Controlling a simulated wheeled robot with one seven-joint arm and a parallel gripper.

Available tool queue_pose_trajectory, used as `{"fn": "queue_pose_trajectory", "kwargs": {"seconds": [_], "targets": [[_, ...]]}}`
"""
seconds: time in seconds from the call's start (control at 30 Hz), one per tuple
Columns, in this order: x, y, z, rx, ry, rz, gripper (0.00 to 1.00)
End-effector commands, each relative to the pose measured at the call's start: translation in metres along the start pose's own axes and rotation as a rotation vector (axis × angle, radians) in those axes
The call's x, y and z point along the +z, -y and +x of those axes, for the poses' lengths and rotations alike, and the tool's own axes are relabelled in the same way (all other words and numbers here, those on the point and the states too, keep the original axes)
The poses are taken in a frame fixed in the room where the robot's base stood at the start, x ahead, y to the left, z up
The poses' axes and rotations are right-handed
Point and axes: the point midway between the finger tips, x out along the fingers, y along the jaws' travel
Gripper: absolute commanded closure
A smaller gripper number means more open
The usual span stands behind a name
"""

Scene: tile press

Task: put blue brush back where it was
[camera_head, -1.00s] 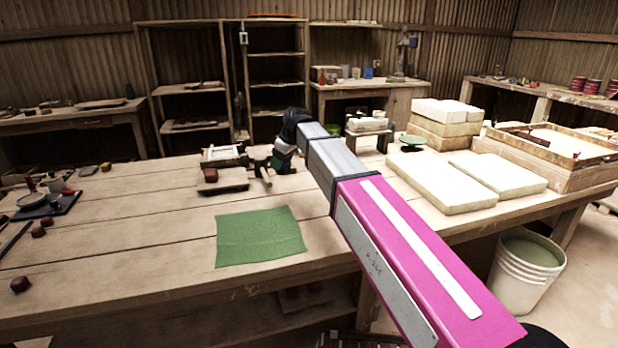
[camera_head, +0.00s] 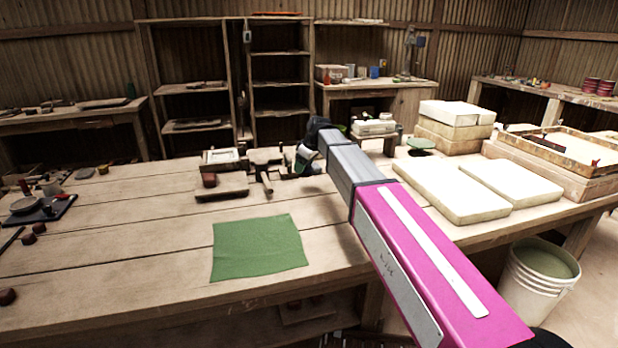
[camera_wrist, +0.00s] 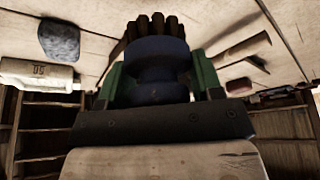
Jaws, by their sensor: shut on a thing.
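The blue brush (camera_wrist: 155,58) is in my gripper (camera_wrist: 157,78) in the wrist view. Its rounded blue body sits between the two green fingers, and its dark brown bristles point away from the palm, toward the tabletop. My gripper is shut on it. In the head view my gripper (camera_head: 302,163) is over the far middle of the wooden workbench (camera_head: 130,235), right of a wooden mallet (camera_head: 264,178). The brush cannot be made out clearly there. Whether the bristles touch the bench cannot be told.
A wooden tile press (camera_head: 222,158) stands left of the mallet. A green cloth (camera_head: 257,247) lies nearer. White slabs (camera_head: 450,190) and a shallow wooden tray (camera_head: 560,150) fill the right. A dark tray (camera_head: 45,210) lies far left. The bench's left middle is mostly clear.

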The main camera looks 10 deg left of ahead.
Motion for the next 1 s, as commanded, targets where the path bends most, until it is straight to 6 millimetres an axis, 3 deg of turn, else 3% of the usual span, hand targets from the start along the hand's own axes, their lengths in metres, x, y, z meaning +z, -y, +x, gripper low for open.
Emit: {"fn": "queue_pose_trajectory", "kwargs": {"seconds": [0.1, 0.23, 0.37, 0.67, 1.0], "targets": [[0.007, -0.02, 0.009, 0.0, -0.001, 0.001, 0.59], [0.013, -0.03, 0.014, 0.001, -0.001, 0.0, 0.59], [0.016, -0.031, 0.018, 0.0, 0.0, -0.001, 0.59], [0.029, -0.03, 0.051, -0.001, 0.0, 0.0, 0.59], [0.03, -0.031, 0.053, 0.0, 0.0, -0.001, 0.59]]}}
